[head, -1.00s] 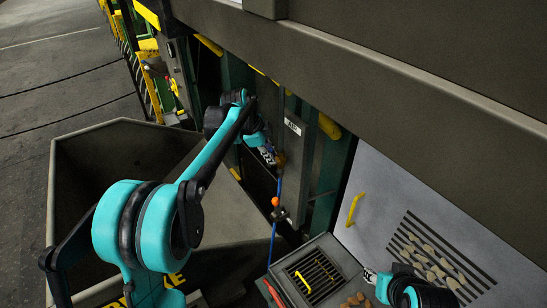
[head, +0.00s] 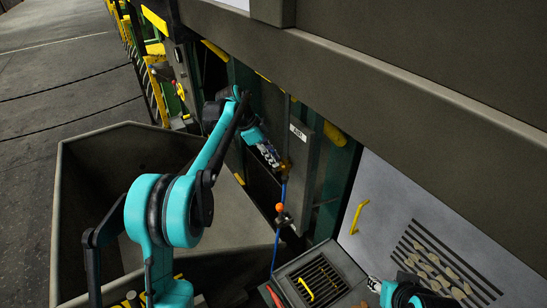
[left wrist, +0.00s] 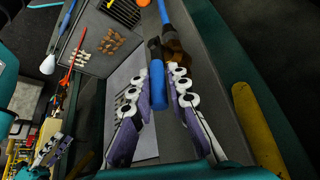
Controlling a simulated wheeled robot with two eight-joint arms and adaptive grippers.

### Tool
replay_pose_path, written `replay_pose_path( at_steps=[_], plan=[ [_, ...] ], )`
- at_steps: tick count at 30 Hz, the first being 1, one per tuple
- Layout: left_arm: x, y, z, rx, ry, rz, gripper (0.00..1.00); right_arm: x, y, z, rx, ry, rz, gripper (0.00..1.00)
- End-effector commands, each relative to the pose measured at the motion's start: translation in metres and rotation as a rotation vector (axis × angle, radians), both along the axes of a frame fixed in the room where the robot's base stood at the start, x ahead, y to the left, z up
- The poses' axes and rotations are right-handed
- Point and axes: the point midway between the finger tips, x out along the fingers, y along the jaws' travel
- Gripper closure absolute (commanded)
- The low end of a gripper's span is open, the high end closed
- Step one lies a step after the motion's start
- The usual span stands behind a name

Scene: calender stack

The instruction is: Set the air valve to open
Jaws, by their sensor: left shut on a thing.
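The air valve (head: 285,168) is a small brass fitting under a white AIR label, with a blue hose hanging below it. In the left wrist view the brass body (left wrist: 174,48) shows just beyond the fingertips, and a blue handle (left wrist: 157,86) lies between the fingers. My left gripper (head: 277,163) is at the valve, its fingers (left wrist: 167,68) shut on the blue handle. The fingers partly hide the handle and body. My right gripper (head: 373,284) is at the lower right, away from the valve; its fingers are too small to read.
A large grey hopper (head: 75,205) stands below my left arm. An orange ball (head: 280,207) is on the line below the valve. A grey box with a grate (head: 325,275) and a slotted panel (head: 375,205) with a yellow handle stand at right. A heavy beam (head: 390,75) crosses above.

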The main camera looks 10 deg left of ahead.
Motion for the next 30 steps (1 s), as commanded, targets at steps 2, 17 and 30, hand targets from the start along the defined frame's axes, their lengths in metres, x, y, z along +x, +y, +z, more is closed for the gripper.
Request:
replay_pose_path(
  at_steps=[2, 17, 30],
  plan=[
    [-0.002, 0.002, -0.003, 0.006, 0.008, -0.002, 0.76, 0.000, 0.000, -0.001, 0.000, 0.000, 0.000, 0.60],
    [-0.003, 0.007, 0.011, 0.003, 0.002, -0.001, 0.65, 0.000, 0.000, 0.000, 0.000, 0.000, 0.000, 0.60],
    [-0.015, 0.049, 0.088, 0.002, 0.004, 0.000, 0.65, 0.000, 0.000, 0.000, 0.000, 0.000, 0.000, 0.60]
  ],
)
